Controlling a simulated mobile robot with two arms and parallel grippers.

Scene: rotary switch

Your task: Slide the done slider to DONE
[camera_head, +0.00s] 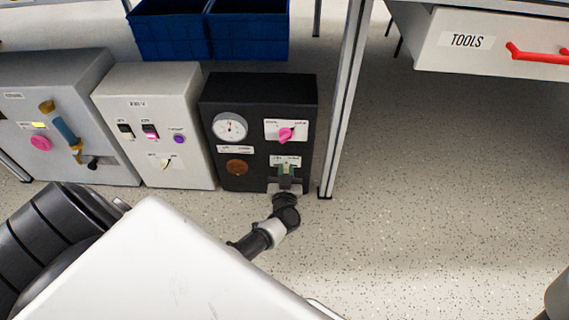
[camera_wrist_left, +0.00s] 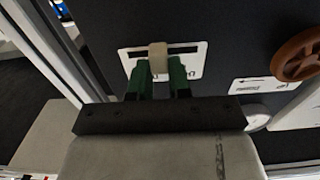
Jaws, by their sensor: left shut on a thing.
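The done slider sits on a white label plate (camera_wrist_left: 191,63) low on the black panel box (camera_head: 250,95). Its beige knob (camera_wrist_left: 158,56) stands in a dark horizontal slot, near the middle, a little left of it in the left wrist view. My left gripper (camera_head: 286,172) reaches the plate from below in the head view. In the left wrist view its green fingers (camera_wrist_left: 161,72) are on either side of the knob, shut on it. The fingers hide part of the plate and its lettering. My right gripper is not in view.
The black box also carries a round gauge (camera_head: 230,126), a pink rotary knob (camera_head: 286,134) and a brown round knob (camera_head: 237,167). A white switch box (camera_head: 199,165) stands left of it. A table leg (camera_head: 346,95) stands close on the right. The speckled floor in front is clear.

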